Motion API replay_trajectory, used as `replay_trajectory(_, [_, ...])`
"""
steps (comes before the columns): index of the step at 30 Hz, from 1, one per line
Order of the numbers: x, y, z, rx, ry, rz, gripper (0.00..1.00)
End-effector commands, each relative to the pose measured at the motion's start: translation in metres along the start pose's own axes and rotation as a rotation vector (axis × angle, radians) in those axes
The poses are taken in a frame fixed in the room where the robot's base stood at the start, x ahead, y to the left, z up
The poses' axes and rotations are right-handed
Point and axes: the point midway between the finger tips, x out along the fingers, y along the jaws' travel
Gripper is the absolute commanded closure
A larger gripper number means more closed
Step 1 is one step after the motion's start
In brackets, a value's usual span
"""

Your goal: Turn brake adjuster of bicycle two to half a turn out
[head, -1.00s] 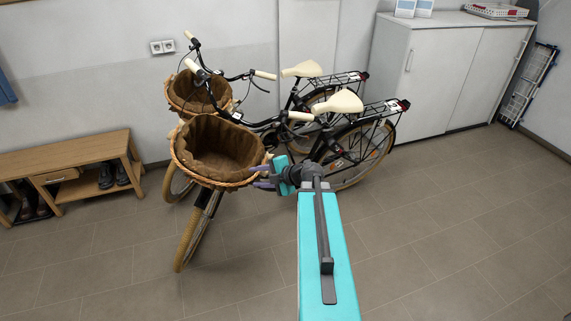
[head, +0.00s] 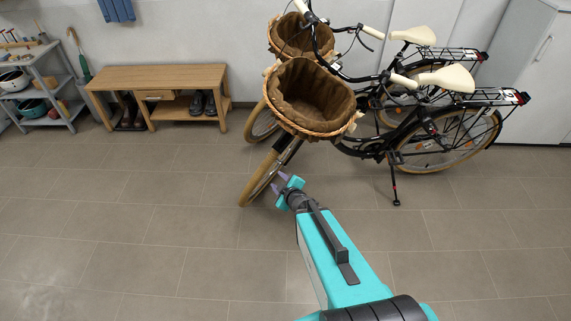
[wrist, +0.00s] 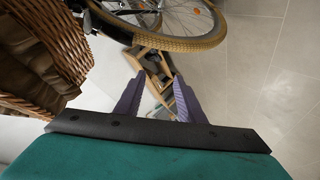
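Two black bicycles stand side by side, each with a wicker basket in front; I cannot tell which is bicycle two. The nearer bicycle (head: 430,137) has a cream saddle and a lined basket (head: 312,96). The farther bicycle (head: 375,76) is partly hidden behind it. The brake adjuster is too small to make out in either view. My gripper (head: 279,182) is open and empty, low by the nearer bicycle's front wheel in the head view. In the wrist view its purple fingers (wrist: 158,88) are apart, with a wicker basket (wrist: 48,45) at left and a tan tyre (wrist: 165,42) above.
A wooden bench (head: 155,76) with shoes stands against the wall, left of the bicycles. A grey shelf (head: 45,85) is at far left. A white cabinet (head: 530,75) is at right. The nearer bicycle's kickstand (head: 394,185) reaches the floor. The tiled floor at left and front is clear.

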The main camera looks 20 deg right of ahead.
Motion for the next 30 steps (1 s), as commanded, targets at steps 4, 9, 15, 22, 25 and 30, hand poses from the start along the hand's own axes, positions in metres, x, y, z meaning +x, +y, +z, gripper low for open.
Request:
replay_trajectory(4, [-0.001, -0.05, 0.038, 0.109, -0.158, -0.016, 0.64])
replay_trajectory(9, [-0.015, -0.102, 0.085, 0.221, -0.36, -0.048, 0.64])
replay_trajectory(15, [-0.05, -0.163, 0.138, 0.346, -0.614, -0.109, 0.64])
replay_trajectory(22, [-0.107, -0.227, 0.183, 0.476, -0.907, -0.214, 0.64])
replay_trajectory(25, [-0.136, -0.252, 0.193, 0.531, -1.028, -0.272, 0.64])
replay_trajectory(30, [-0.185, -0.288, 0.198, 0.613, -1.223, -0.39, 0.64])
